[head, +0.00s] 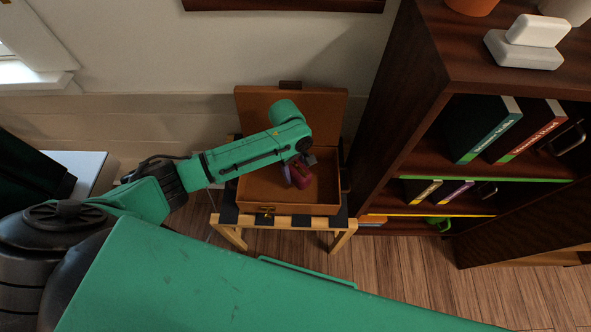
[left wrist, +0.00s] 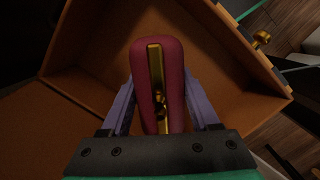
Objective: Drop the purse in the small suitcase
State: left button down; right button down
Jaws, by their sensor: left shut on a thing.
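The purse (left wrist: 171,75) is dark red with a gold clasp strip along its top. My left gripper (left wrist: 160,105) is shut on it, one purple finger on each side. In the head view the purse (head: 299,176) shows below my left gripper (head: 298,168), over the inside of the small suitcase (head: 256,191). The suitcase is brown-orange, stands open on a small wooden stand, and its lid (head: 248,104) is raised at the back. I cannot tell whether the purse touches the suitcase floor. My left forearm hides part of the suitcase. My right gripper is not in view.
A dark wooden bookshelf (head: 423,107) with binders stands close to the right of the suitcase. The wooden stand (head: 342,235) has a dark top. A wall is behind. A white surface (head: 88,170) is at the left. Bare wooden floor (head: 400,265) lies in front of the shelf.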

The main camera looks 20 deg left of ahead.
pick_arm(q)
jog(key=shift+r, duration=0.1)
jog(key=shift+c, duration=0.2)
grip_release()
jog(key=shift+r, duration=0.25)
notch_tip(320, 180, up, 14)
jog(key=w+a+p, duration=0.1)
jog(key=a+p, duration=0.1)
jog(key=shift+p, duration=0.4)
jog(key=shift+d+f, duration=0.1)
jog(key=shift+f, duration=0.05)
